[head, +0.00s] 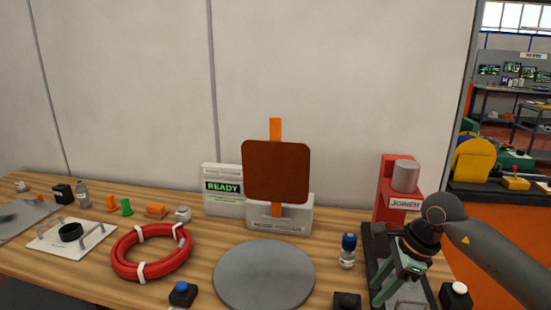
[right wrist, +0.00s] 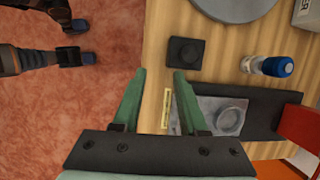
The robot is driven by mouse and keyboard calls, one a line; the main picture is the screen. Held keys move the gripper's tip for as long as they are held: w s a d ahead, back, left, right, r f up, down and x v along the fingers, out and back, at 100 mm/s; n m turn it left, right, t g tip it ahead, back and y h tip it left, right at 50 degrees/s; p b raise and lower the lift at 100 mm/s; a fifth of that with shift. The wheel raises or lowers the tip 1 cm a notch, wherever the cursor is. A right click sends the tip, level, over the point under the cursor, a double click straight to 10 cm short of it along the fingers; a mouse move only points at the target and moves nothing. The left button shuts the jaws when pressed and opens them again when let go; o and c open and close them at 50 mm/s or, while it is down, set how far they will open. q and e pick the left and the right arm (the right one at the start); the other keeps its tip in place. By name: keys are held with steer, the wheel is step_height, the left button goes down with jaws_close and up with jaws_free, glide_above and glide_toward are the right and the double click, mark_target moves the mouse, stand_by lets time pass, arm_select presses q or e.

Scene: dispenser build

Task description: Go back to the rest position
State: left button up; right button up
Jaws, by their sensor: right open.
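My right gripper (head: 388,288) hangs over the right front of the workbench, in front of the red joiner (head: 383,192). Its green fingers point down and are open. In the right wrist view the fingertips (right wrist: 160,74) are apart with nothing between them, above the bench's front edge. A black square block (right wrist: 186,53) lies just beyond them, and the joiner's dark base (right wrist: 255,120) lies to their right. My left gripper is not in view.
A blue-capped bottle (head: 348,252) and a round grey plate (head: 264,274) stand left of my right arm. Further left are a red hose coil (head: 152,252) and a brown panel (head: 276,172) on an orange post. A wall closes the back.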

steer(key=s+a+r+m+t+y+p, duration=0.15)
steer(key=s+a+m+y, duration=0.4)
steer(key=a, duration=0.55)
steer(key=s+a+m+t+y, duration=0.2)
steer(key=a+m+y, duration=0.5)
steer(key=a+y, duration=0.25)
steer(key=d+f+m+t+h+p, duration=0.1)
steer(key=d+f+m+t+h, duration=0.4)
steer(key=m, duration=0.8)
steer(key=d+f+m+t+h, duration=0.4)
steer(key=f+m+t+h, duration=0.2)
steer(key=m, duration=0.7)
steer(key=s+d+f+m+g+h, duration=0.2)
steer(key=s+f+m, duration=0.3)
steer(key=s+f, duration=0.3)
steer(key=s+d+f+m+g+h+p, duration=0.1)
steer(key=s+d+f+m+g+h, duration=0.2)
steer(key=s+f+m+g, duration=0.2)
step_height(320, 180, down, 3)
steer(key=s+m, duration=0.1)
steer(key=s, duration=0.2)
steer(key=shift+r, duration=0.15)
